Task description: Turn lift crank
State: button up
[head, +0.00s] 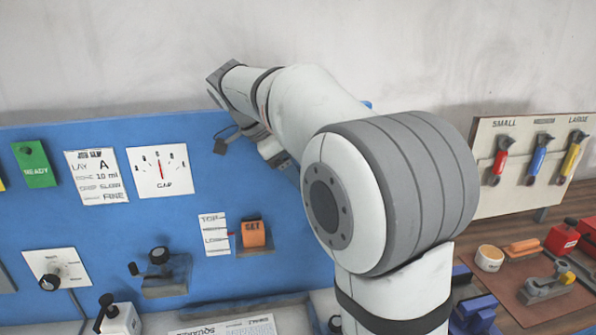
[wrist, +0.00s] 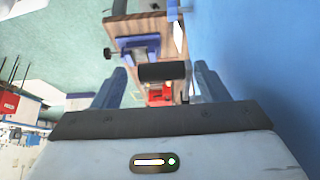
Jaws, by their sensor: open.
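A small crank with black knobs (head: 158,257) sits on a grey mount on the blue panel, low and left of centre in the head view; I cannot tell for certain that it is the lift crank. A TOP-to-LOW scale (head: 213,234) with a red pointer is to its right. My gripper (wrist: 160,78) is open in the wrist view, its two blue-grey fingers apart. A dark cylinder (wrist: 162,71) shows between the fingers; its distance and any contact are unclear. In the head view my arm reaches to the upper panel and hides much of the gripper.
The blue panel (head: 100,225) also bears an orange SET block (head: 253,233), a gauge (head: 161,170) and a green READY tag (head: 34,164). A white box (head: 121,320) with a black handle is at lower left. A wrench board (head: 530,165) and a cluttered bench are at right.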

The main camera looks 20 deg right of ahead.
jog(key=v, duration=0.7)
jog(key=shift+a+r, duration=0.25)
jog(key=shift+r, duration=0.05)
jog(key=shift+c, duration=0.2)
